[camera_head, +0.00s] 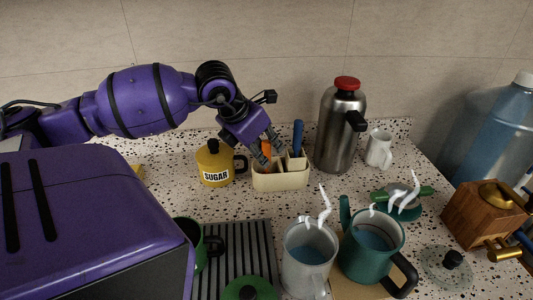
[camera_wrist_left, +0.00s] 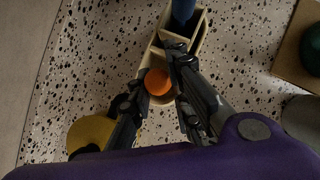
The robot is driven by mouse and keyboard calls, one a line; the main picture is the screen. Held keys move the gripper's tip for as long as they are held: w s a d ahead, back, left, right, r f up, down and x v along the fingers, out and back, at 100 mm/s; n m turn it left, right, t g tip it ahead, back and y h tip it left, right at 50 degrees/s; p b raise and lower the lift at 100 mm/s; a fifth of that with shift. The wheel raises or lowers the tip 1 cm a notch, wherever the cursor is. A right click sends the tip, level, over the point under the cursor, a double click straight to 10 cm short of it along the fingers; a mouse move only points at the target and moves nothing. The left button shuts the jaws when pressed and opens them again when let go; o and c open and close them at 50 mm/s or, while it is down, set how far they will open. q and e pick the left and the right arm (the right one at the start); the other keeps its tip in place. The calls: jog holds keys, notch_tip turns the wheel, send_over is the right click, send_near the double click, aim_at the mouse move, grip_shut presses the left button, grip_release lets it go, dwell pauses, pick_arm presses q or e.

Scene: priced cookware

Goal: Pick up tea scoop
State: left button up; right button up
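A cream divided holder (camera_head: 281,181) stands on the speckled counter. An orange-topped utensil (camera_head: 266,149) and a blue-handled utensil (camera_head: 298,138) stand in it, in separate compartments. Their lower ends are hidden, so I cannot tell which is the tea scoop. My left gripper (camera_head: 271,154) is over the holder's left part, with its fingers apart on either side of the orange top. In the left wrist view the round orange top (camera_wrist_left: 158,82) lies between the open fingers, and the blue handle (camera_wrist_left: 183,12) is beyond them. My right gripper is not in view.
A yellow sugar pot (camera_head: 214,166) stands left of the holder, and a steel flask (camera_head: 341,125) with a red lid stands right. Steaming mugs, a grey one (camera_head: 309,262) and a green one (camera_head: 372,250), are in front. A wooden grinder (camera_head: 484,213) is at right.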

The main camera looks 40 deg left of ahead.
pick_arm(q)
jog(key=shift+r, duration=5)
